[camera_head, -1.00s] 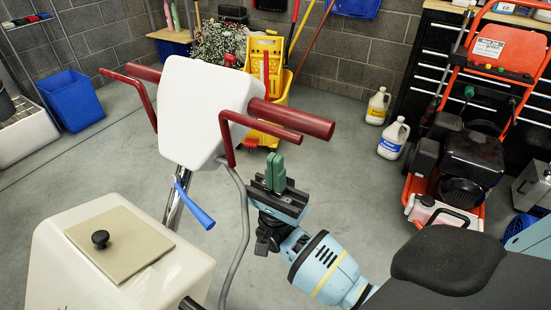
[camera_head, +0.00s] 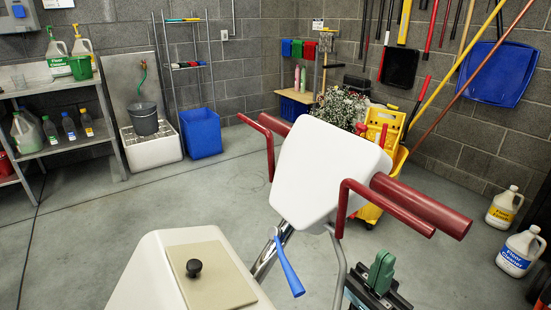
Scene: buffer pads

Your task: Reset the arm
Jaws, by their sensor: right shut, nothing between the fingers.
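My right gripper (camera_head: 381,270) shows at the lower right of the head view, with green fingers closed together on nothing. Only its fingers and part of its dark body show; the bottom edge cuts off the rest of the arm. It is to the right of the floor machine, below the dark red handle grips (camera_head: 422,204) and apart from them. My left gripper is out of view.
The floor machine has a white head (camera_head: 330,170), a blue lever (camera_head: 288,265) and a cream tank with a beige lid (camera_head: 212,275). Jugs (camera_head: 517,250) stand at right. A yellow mop bucket (camera_head: 385,150) stands behind. A steel shelf (camera_head: 60,140) is at left. Floor between is clear.

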